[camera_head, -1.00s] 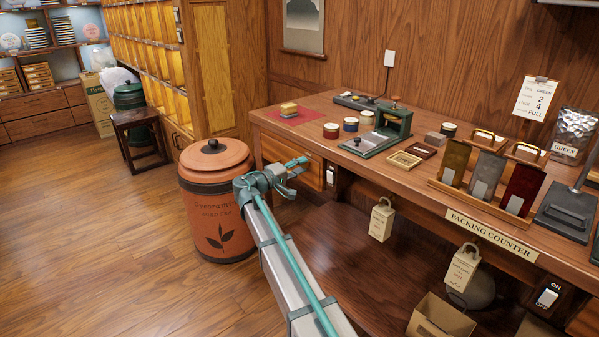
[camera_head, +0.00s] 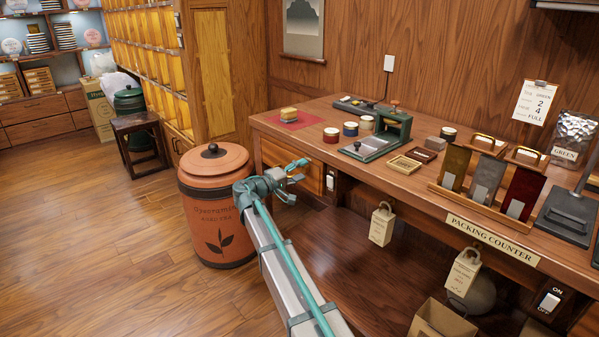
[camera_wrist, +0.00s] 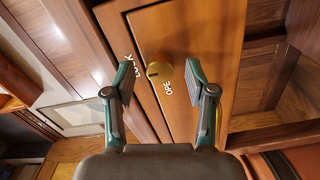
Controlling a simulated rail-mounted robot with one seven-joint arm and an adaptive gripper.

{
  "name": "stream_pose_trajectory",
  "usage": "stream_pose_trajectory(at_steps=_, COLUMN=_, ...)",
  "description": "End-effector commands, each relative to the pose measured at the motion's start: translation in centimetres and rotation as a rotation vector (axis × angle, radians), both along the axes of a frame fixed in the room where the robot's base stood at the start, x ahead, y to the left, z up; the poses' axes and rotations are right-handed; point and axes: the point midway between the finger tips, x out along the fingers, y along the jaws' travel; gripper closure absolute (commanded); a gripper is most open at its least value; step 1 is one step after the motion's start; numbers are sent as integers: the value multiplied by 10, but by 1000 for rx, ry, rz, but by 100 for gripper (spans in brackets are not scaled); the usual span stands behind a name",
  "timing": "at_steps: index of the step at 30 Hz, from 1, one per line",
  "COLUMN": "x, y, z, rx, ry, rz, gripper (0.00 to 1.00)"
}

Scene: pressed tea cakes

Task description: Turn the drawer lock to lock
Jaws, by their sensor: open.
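The drawer (camera_head: 308,172) is set under the left end of the packing counter, and its wooden front fills the middle of the wrist view (camera_wrist: 200,35). A round brass lock knob (camera_wrist: 158,73) sits on this front, between white lettering reading "LOCK" on one side and partly hidden "OPE..." lettering on the other. A dark mark shows on the knob; which label it points to is hard to tell. My gripper (camera_head: 297,178) is in front of the drawer. In the wrist view my gripper (camera_wrist: 162,88) is open, its fingers apart on either side of the knob, with no visible contact.
A terracotta bin (camera_head: 215,215) with a lid stands just left of my gripper. The counter top (camera_head: 285,135) overhangs above the drawer. A white switch (camera_head: 330,183) is right of the drawer, and a paper tag (camera_head: 382,225) hangs farther right. Open floor lies at left.

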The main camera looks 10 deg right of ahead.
Motion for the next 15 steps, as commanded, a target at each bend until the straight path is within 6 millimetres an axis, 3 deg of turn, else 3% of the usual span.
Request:
stream_pose_trajectory(at_steps=7, x=-11, y=17, z=0, rx=0, ry=0, rz=1, gripper=44)
stream_pose_trajectory(at_steps=15, x=-37, y=60, z=0, rx=0, ry=0, rz=2, gripper=44)
